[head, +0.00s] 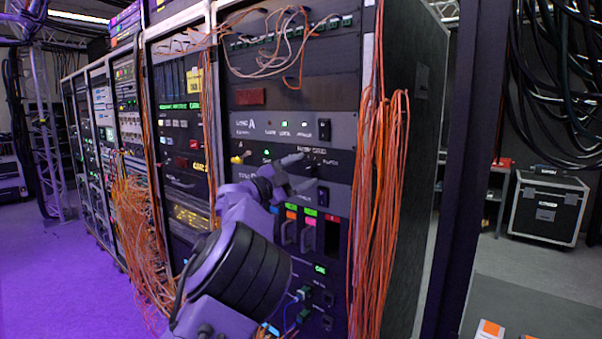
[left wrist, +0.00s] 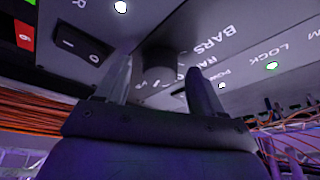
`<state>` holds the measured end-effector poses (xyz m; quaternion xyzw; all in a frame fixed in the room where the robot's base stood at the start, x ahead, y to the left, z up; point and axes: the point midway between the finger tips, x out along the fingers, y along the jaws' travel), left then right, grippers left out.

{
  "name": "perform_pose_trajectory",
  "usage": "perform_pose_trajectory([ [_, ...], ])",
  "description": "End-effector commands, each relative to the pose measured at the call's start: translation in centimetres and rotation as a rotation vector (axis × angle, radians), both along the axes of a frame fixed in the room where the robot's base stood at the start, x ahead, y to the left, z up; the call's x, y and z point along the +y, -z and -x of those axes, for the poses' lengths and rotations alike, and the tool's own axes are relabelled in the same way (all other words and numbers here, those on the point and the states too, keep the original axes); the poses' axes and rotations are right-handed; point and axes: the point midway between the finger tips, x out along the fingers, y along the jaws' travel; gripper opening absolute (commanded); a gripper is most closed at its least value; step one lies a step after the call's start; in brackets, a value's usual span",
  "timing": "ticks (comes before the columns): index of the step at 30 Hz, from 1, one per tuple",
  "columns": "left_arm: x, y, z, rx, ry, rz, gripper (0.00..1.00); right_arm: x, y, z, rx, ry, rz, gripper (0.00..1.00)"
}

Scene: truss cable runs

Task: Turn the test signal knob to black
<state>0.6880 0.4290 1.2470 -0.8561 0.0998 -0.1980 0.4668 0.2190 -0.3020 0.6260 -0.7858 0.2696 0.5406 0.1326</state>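The test signal knob (left wrist: 158,60) is a dark round knob on a grey rack panel (left wrist: 240,35), seen close up in the left wrist view. White lettering including "BARS" is printed beside it. The knob's pointer cannot be made out. My left gripper (left wrist: 157,72) has one finger on each side of the knob, with gaps visible between fingers and knob, so it looks open around it. In the head view my left gripper (head: 298,174) reaches the rack's middle panels, and its fingers partly cover the knob area. My right gripper is not in view.
A black rocker switch (left wrist: 82,42) is near the knob, and a lit green lamp (left wrist: 271,66) is on the panel. Orange cables (head: 378,190) hang down the rack's right side. A dark post (head: 455,180) stands farther right. A black case (head: 548,207) stands behind.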

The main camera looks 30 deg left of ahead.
Motion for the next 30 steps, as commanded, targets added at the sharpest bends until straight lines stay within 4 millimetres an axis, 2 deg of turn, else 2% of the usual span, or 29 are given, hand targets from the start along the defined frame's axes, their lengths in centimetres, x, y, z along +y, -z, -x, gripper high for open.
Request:
perform_pose_trajectory([
  [5, 0.3, 0.4, 0.7, 0.0, 0.0, 0.001, 0.68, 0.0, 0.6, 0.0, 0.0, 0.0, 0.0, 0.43],
  [12, 2.2, 2.1, 5.6, -0.002, -0.003, 0.002, 0.68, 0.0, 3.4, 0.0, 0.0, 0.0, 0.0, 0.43],
  [18, 3.5, 2.7, 8.8, -0.002, -0.001, 0.001, 0.68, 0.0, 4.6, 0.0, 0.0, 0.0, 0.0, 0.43],
  [22, 3.7, 2.6, 9.5, -0.001, 0.0, 0.0, 0.68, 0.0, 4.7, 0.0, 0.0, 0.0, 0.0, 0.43],
  [30, 3.8, 2.6, 9.5, 0.0, 0.0, 0.0, 0.68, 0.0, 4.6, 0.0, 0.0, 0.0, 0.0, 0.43],
])
